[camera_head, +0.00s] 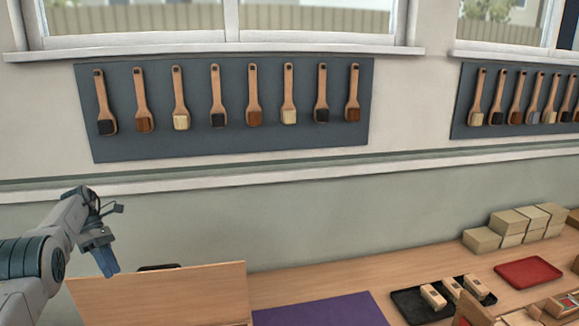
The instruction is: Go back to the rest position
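My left gripper (108,263) hangs at the lower left on my grey arm, its blue fingers pointing down. It is above and in front of an upright wooden panel (165,296) on the bench. The fingers overlap in this view, so I cannot tell whether they are open or shut. I see nothing held below them. My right gripper is not in view.
A purple mat (320,311) lies on the wooden bench (375,276). To its right are a black tray (412,305) with pale wooden blocks (433,296), a red tray (527,272) and stacked boxes (511,226). Brushes hang on a wall board (230,140).

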